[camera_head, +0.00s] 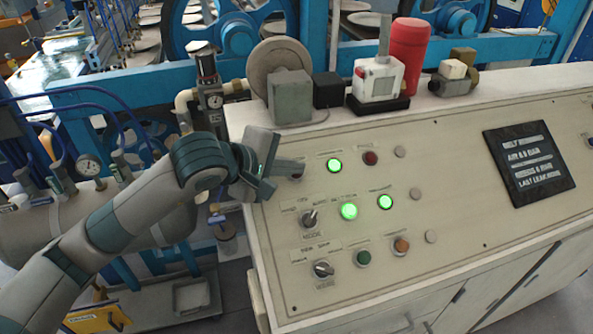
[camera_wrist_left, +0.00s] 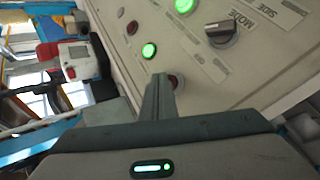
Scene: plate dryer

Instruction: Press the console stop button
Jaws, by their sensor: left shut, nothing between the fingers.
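The sloped console (camera_head: 465,185) carries rows of buttons, lamps and knobs. A red button (camera_wrist_left: 179,82) shows just past my left fingertips in the wrist view; in the head view the gripper mostly hides it. My left gripper (camera_head: 298,170) is shut and empty, its tips at the top-left of the panel, at or very near this button. Contact cannot be told. The fingers also show in the wrist view (camera_wrist_left: 160,95). Another dark red button (camera_head: 370,157) sits farther right in that row. The labels are too small to read for stop. My right gripper is out of view.
A lit green lamp (camera_head: 334,165) sits just right of my fingertips. Below are a mode knob (camera_head: 310,218) and more green lamps (camera_head: 348,211). A red cylinder (camera_head: 407,58) and a white box (camera_head: 378,78) stand on the console's back ledge. A dark display (camera_head: 528,162) is at the right.

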